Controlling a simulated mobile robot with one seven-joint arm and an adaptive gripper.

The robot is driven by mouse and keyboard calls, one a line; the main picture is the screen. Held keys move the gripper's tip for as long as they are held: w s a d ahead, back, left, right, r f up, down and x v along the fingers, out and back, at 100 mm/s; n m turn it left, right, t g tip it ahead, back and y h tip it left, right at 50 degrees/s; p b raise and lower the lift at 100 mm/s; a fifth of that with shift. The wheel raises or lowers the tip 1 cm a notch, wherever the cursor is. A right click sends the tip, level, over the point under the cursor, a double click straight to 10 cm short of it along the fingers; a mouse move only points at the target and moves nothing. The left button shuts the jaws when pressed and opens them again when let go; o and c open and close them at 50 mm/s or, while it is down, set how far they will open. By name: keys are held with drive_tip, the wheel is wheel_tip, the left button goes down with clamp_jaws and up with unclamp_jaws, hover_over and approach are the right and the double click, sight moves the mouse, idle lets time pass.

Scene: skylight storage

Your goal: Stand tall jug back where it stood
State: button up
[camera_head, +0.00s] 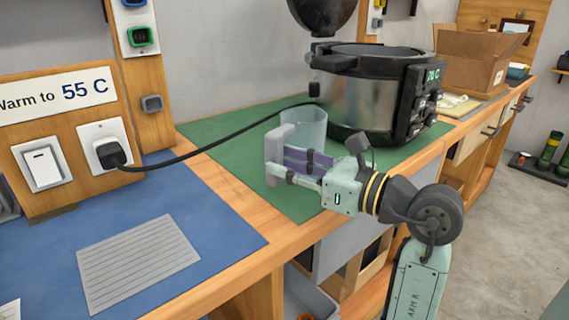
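The tall jug (312,127) is a clear, pale plastic vessel with a light grey handle (274,158) on its left, near side. It looks upright, over the green mat (235,150) and just left of the cooker. Its lower part is hidden behind my gripper, so I cannot tell whether its base touches the mat. My gripper (285,165) reaches in from the right, with its fingertips at the handle. Purple pads show on the fingers. I cannot tell whether they are closed on the handle or only beside it.
A large steel cooker (358,95) with its lid raised stands behind and right, its display reading 70 C. A black cable runs from it to the wall plug (110,154). A blue mat (150,215) with a lined sheet (138,262) lies left. A cardboard box (480,58) stands far right.

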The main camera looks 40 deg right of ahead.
drive_tip(key=shift+b+v, duration=0.4)
drive_tip(key=shift+v, duration=2.35)
drive_tip(key=v, duration=1.2)
